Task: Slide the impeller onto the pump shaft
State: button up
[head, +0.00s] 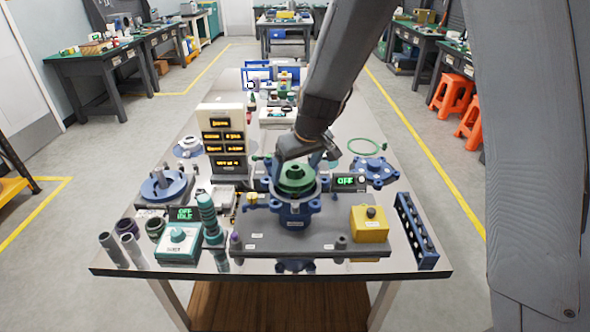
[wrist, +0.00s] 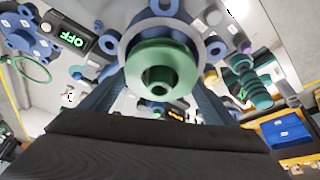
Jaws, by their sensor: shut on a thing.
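The green impeller (head: 297,184) is a round stepped disc with a central hub. It sits at the mouth of the blue pump housing (head: 293,210) in the middle of the table. The wrist view shows the impeller (wrist: 160,58) from its hub side, with a dark bore, against the grey ring of the housing (wrist: 130,33). My gripper (head: 297,165) is over the housing, shut on the impeller, with a finger on either side of it. The pump shaft is hidden, and I cannot tell whether the impeller is around it.
A yellow box (head: 370,224) and a blue rack (head: 415,230) stand to the right. A teal ribbed part (head: 208,218), a control box (head: 178,243) and a display tower (head: 222,135) stand to the left. A blue flanged cover (head: 372,170) lies behind right.

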jog(key=shift+f+b, duration=0.5)
jog(key=shift+f, duration=0.05)
jog(key=o, duration=1.4)
jog(key=shift+r+p, duration=1.95)
jog(key=shift+r, duration=0.55)
jog(key=s+d+m, duration=0.2)
jog(key=s+d, duration=0.3)
jog(key=s, duration=0.2)
jog(key=s+d+m+g+h, duration=0.1)
jog(key=s+d, duration=0.5)
jog(key=s, duration=0.2)
jog(key=s+d+m+g+h+b, duration=0.1)
jog(key=s+d+m, duration=0.1)
jog(key=s+d, duration=0.4)
jog(key=shift+s+r+m, duration=0.25)
jog(key=shift+s+m, duration=0.05)
jog(key=shift+s, duration=0.6)
